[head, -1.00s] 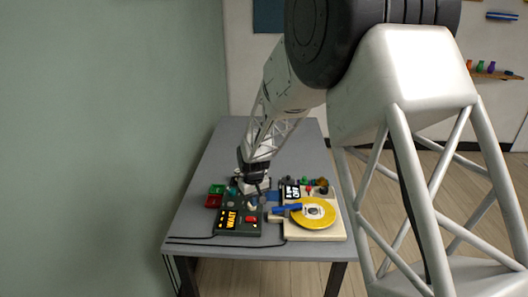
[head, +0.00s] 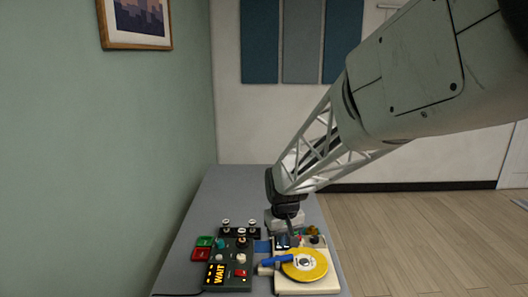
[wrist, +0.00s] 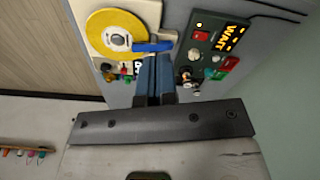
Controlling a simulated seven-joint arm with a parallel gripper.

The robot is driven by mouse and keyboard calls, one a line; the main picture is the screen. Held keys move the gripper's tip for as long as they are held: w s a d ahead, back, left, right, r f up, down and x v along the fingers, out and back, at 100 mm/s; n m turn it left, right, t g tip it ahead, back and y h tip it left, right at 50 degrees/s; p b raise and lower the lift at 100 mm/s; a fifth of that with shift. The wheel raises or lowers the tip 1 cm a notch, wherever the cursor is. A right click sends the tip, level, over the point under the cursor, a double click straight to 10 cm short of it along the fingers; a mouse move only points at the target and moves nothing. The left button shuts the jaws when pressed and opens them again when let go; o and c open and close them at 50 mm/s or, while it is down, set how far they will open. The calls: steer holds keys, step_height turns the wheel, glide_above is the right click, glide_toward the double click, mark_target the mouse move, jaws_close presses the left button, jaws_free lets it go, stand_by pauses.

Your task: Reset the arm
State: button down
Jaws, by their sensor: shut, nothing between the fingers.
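My gripper (head: 291,236) is shut and empty. In the head view it points down over the back of the cream board (head: 310,288), beyond the yellow disc. In the wrist view the closed fingers (wrist: 154,64) appear between the cream board and the dark console, near the blue handle. I cannot tell how high they are above the table. My arm reaches in from the upper right of the head view.
The dark console (head: 238,258) shows a lit WAIT sign. The yellow disc (head: 318,265) and blue handle (head: 277,260) are on the cream board. Green and red boxes (head: 201,254) sit left. The grey table (head: 225,190) is clear at the back.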

steer(key=s+d+r+m, duration=0.1)
steer(key=s+d+r, duration=0.2)
steer(key=s, duration=0.7)
steer(key=s+d+r+m+t, duration=0.1)
steer(key=s+d+r, duration=0.1)
steer(key=s+d, duration=0.4)
steer(key=s+d+r+m, duration=0.2)
steer(key=s+d+r, duration=0.1)
steer(key=s, duration=1.1)
steer(key=shift+s+d+r+t, duration=0.15)
steer(key=shift+d+r+t, duration=0.2)
steer(key=shift+d, duration=0.3)
